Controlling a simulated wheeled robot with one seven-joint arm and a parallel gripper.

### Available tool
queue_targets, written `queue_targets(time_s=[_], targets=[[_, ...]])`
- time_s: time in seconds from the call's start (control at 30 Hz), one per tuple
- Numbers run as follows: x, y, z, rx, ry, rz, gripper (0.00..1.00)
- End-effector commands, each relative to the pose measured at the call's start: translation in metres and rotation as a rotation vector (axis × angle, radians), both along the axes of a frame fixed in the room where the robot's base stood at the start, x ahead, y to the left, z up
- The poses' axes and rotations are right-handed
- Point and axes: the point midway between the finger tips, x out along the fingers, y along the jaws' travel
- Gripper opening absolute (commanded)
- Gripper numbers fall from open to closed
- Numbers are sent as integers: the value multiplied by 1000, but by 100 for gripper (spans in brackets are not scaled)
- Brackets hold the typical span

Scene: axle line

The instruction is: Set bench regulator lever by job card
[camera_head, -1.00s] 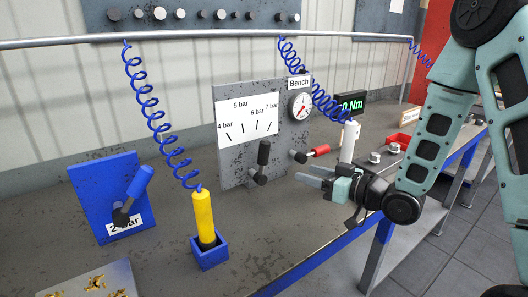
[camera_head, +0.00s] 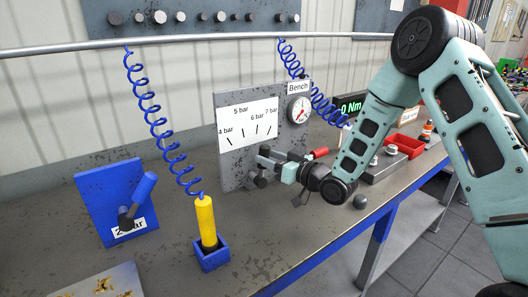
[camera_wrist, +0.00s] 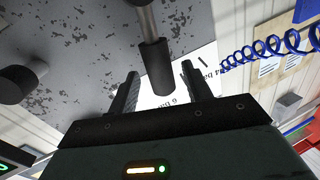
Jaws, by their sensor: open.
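The bench regulator panel (camera_head: 232,172) is grey, with a white scale (camera_head: 240,122) marked 4 bar to 7 bar and a round gauge (camera_head: 299,109) under a "Bench" label. The gauge needle is too small to read. My gripper (camera_head: 272,160) is at the front of the panel, below the scale, and hides much of the lever in the head view. In the wrist view my gripper (camera_wrist: 160,78) is open, with the dark grip of the lever (camera_wrist: 158,66) between its fingers. Gaps show on both sides of the grip. No readable job card is in view.
A red-handled valve (camera_head: 319,153) is just right of my gripper. Left are a blue panel (camera_head: 95,195) with its own lever and a yellow tool (camera_head: 206,215) in a blue holder on a coiled hose. A red bin (camera_head: 405,146) stands right. The front bench surface is largely clear.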

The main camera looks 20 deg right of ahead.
Motion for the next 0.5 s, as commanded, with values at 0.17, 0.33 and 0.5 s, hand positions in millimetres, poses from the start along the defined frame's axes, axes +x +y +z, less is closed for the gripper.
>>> queue_targets(time_s=[0.17,0.33,0.5], targets=[[17,11,1,0,0,0,49],[22,14,0,1,-1,0,49],[23,15,0,1,-1,0,49]])
